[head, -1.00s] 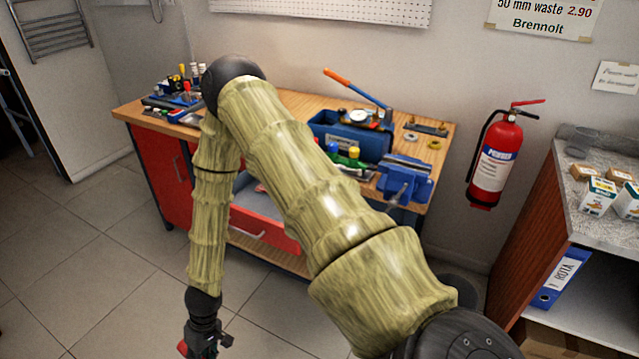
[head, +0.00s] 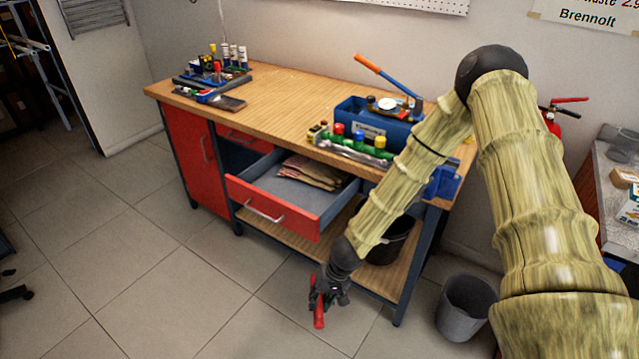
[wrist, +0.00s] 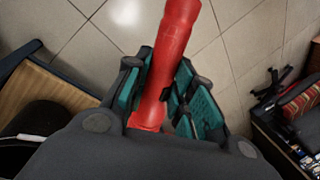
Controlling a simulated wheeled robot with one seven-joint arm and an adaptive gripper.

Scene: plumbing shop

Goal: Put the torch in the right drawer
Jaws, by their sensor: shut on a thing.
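The red torch (wrist: 172,58) is held between the teal-padded fingers of my gripper (wrist: 160,95) in the wrist view. In the head view the torch (head: 319,316) hangs below my gripper (head: 325,289), which is in front of the workbench and lower than its drawers. The open drawer (head: 270,214) has a red front and a grey inside, with brown folded cloths or bags (head: 311,171) at its back. The torch is apart from the drawer, to the right of and below its front.
The workbench (head: 290,100) carries a blue toolbox (head: 365,125), a vise partly hidden by my arm, and small tools. A red cabinet door (head: 190,150) is at its left. A grey bin (head: 466,305) stands at right.

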